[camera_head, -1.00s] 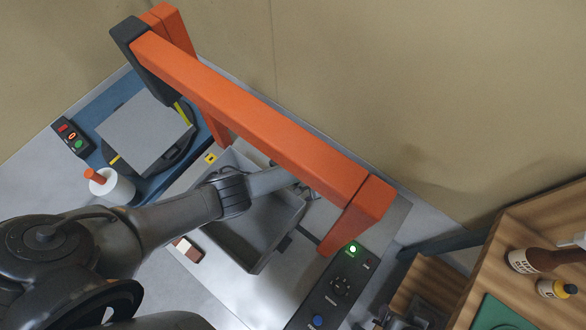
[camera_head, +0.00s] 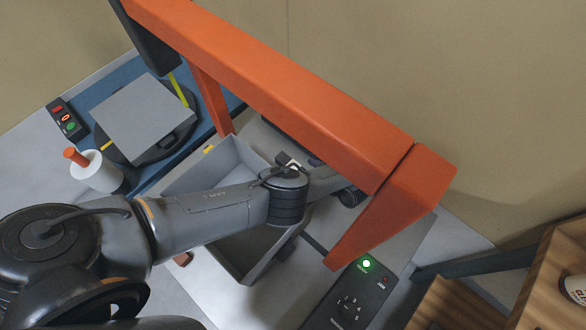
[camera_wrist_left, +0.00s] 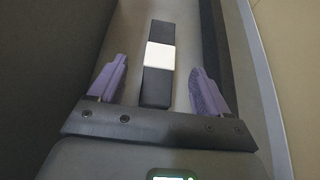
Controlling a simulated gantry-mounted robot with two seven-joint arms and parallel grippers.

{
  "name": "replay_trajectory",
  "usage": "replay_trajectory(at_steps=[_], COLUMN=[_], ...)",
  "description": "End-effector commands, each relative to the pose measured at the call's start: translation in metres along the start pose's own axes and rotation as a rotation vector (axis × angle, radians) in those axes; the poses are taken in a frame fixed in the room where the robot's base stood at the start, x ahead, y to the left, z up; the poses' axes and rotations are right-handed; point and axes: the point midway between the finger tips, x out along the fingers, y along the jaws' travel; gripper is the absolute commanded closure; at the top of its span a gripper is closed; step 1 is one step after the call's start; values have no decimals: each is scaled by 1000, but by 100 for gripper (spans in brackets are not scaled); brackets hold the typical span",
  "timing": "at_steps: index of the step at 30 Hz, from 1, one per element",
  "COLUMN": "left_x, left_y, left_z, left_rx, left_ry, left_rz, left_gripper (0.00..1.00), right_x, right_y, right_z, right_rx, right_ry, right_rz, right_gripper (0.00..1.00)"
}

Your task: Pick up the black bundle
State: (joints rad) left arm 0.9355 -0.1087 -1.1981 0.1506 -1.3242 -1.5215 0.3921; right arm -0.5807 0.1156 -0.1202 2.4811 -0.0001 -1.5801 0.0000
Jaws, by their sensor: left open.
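The black bundle (camera_wrist_left: 156,88), a dark bar with a white band around its middle, lies lengthwise on a grey surface in the left wrist view. My left gripper (camera_wrist_left: 159,68) is open, with its purple fingers on either side of the bundle and a visible gap on each side. I cannot tell how far the fingertips are above the surface. In the head view my left arm reaches over the grey bin under the orange frame; its gripper and the bundle are hidden there. My right gripper is not in view.
The orange frame (camera_head: 270,80) spans above the arm. The grey bin (camera_head: 212,168) is partly covered by my arm. A control panel (camera_head: 352,292) with a green light stands right of it. A grey plate (camera_head: 146,116) and a white spool (camera_head: 97,172) are at left.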

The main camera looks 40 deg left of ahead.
Motion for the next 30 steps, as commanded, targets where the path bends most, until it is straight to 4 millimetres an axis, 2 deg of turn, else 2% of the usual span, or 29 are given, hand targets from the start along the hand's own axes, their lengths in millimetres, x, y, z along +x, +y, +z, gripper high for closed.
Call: replay_trajectory(at_steps=[8, 13, 18, 28, 30], left_x=[18, 40, 57, 60, 60], left_y=[0, -1, -2, -1, -1], left_z=[-4, -9, -7, -6, -6], left_rx=[0, -2, -1, -1, -1], left_ry=[0, 0, 1, 2, 2], left_rz=[-1, 0, 0, -1, -1], left_gripper=[22, 22, 22, 22, 33], right_x=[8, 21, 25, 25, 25], right_y=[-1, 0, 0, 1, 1], right_z=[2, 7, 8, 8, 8], right_rx=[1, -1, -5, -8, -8], right_ry=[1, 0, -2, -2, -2], right_rz=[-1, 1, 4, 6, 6], right_gripper=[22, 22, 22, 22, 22])
